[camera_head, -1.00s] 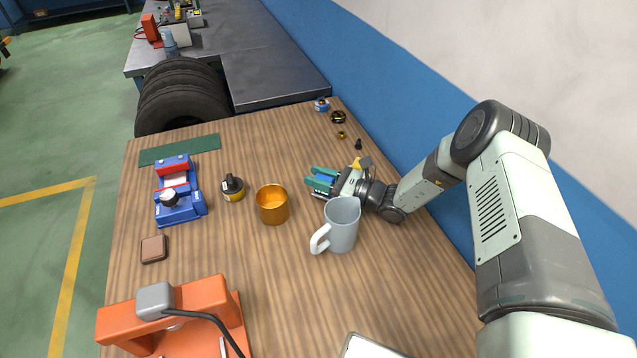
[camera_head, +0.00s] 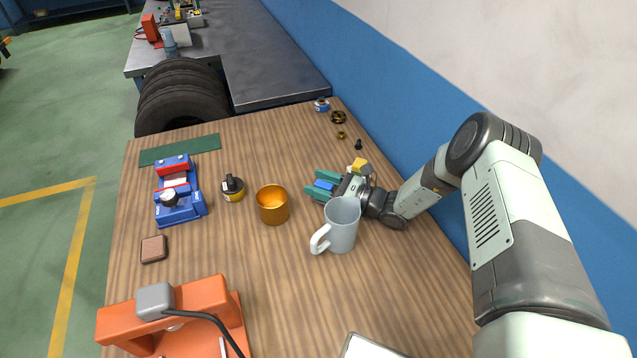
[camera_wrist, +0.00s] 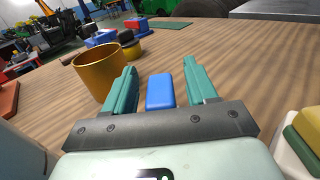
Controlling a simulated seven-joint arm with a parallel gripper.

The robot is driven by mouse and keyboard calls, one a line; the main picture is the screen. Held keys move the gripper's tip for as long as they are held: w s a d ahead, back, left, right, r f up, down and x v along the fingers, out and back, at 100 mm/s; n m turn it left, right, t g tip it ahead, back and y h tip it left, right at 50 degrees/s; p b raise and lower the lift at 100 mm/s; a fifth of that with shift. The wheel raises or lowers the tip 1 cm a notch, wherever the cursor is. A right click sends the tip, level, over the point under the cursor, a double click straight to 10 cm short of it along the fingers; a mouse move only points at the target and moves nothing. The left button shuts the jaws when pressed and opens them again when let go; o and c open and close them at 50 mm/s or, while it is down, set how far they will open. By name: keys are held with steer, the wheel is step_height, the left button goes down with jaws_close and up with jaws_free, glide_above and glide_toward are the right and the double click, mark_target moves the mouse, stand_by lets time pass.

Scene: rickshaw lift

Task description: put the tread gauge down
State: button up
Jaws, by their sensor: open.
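A small blue block-shaped item (camera_head: 324,184), which I take to be the tread gauge, lies between the teal fingers of my gripper (camera_head: 313,181). In the wrist view the blue item (camera_wrist: 160,92) sits between the fingers with a gap on each side. It looks to be on or very close to the wooden tabletop. My gripper (camera_wrist: 160,66) is open, low over the table. The far part of the item is in plain view; its near end is hidden by the gripper body.
A grey mug (camera_head: 342,227) stands close in front of my gripper, and an orange cup (camera_head: 272,205) to its left. A yellow-and-white item (camera_head: 359,166) is just behind the gripper. A black-and-yellow round item (camera_head: 232,188) and a blue-red device (camera_head: 178,195) stand farther left.

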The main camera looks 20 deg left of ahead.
mark_target(329, 186)
steer(key=d, duration=0.2)
steer(key=shift+d+r, duration=0.3)
steer(key=shift+d, duration=0.05)
step_height(329, 186, up, 6)
steer(key=shift+a+r, duration=0.1)
steer(key=shift+r, duration=0.1)
steer(key=shift+r, duration=0.2)
steer(key=s+d+r+n+g+h, duration=0.1)
steer(key=s+d+r+n+h, duration=0.25)
steer(key=r, duration=0.35)
steer(key=s+d+r+n+g+h, duration=0.1)
steer(key=s+d+r+n+h, duration=0.15)
steer(key=d+r+n, duration=0.35)
steer(key=s+d+r+n+g+h, duration=0.1)
steer(key=s+d+r+n+h, duration=0.15)
steer(key=r, duration=0.55)
steer(key=s+d+r+n+t+h, duration=0.3)
steer(key=s+d+r, duration=0.3)
steer(key=s+d, duration=0.2)
steer(key=s+d+r+n+t+h, duration=0.3)
steer(key=s+d+r+t+h, duration=0.2)
steer(key=s+d, duration=0.4)
steer(key=d+r+h, duration=0.1)
steer(key=d, duration=0.3)
steer(key=shift+d+r+t, duration=0.2)
steer(key=shift+r+t, duration=0.1)
steer(key=shift+s+h, duration=0.1)
steer(key=shift+h, duration=0.15)
